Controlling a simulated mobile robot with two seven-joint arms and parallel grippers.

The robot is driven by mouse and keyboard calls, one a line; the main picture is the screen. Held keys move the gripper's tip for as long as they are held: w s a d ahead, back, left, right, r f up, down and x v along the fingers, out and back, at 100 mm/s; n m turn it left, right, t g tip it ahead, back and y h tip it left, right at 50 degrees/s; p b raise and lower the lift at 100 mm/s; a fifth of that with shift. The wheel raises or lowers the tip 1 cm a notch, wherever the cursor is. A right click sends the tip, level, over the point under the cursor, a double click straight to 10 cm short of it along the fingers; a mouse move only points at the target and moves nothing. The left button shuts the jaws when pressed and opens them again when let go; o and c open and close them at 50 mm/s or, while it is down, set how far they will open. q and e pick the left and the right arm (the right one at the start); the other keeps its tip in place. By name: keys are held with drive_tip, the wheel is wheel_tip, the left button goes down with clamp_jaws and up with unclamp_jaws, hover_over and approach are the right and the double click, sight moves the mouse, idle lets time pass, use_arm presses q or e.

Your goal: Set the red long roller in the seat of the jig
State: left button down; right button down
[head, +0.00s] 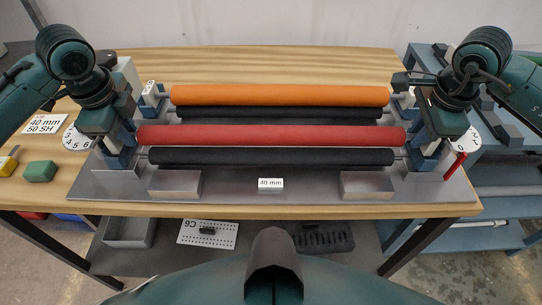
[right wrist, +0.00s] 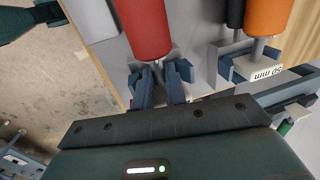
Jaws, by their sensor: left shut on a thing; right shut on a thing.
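The red long roller (head: 270,136) lies level, left to right, between two black rollers, over the grey plate of the jig (head: 225,193). My left gripper (head: 122,142) is at its left end and shut on it. My right gripper (head: 424,144) is at its right end and shut on it. In the right wrist view, the fingers of my right gripper (right wrist: 160,82) close at the end of the red roller (right wrist: 145,25), below its thick part. The grippers hide the roller's ends and the seats there, so I cannot tell whether it rests in the seat.
An orange roller (head: 280,95) and a black roller (head: 280,113) lie behind; another black roller (head: 270,157) lies in front. Grey blocks (head: 175,184) and a "40 mm" label (head: 270,184) are at the front.

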use_arm(q)
drive_tip(key=shift+f+b, duration=0.5)
drive_tip(key=shift+f, duration=0.2)
use_arm(e)
drive_tip(key=shift+f, duration=0.7)
use_arm(q)
drive_tip(key=c, duration=1.4)
unclamp_jaws()
drive_tip(key=shift+r, duration=0.15)
drive_tip(key=shift+c, duration=0.2)
use_arm(e)
drive_tip(key=c, duration=1.4)
unclamp_jaws()
drive_tip(key=shift+r, duration=0.2)
drive_tip(key=shift+c, duration=0.2)
use_arm(q)
wheel_tip(320, 180, up, 12)
drive_tip(key=s, duration=0.2)
drive_tip(key=shift+s, duration=0.15)
use_arm(e)
wheel_tip(320, 180, up, 12)
drive_tip(key=s, duration=0.2)
drive_tip(key=shift+s, duration=0.2)
drive_tip(key=shift+f, duration=0.15)
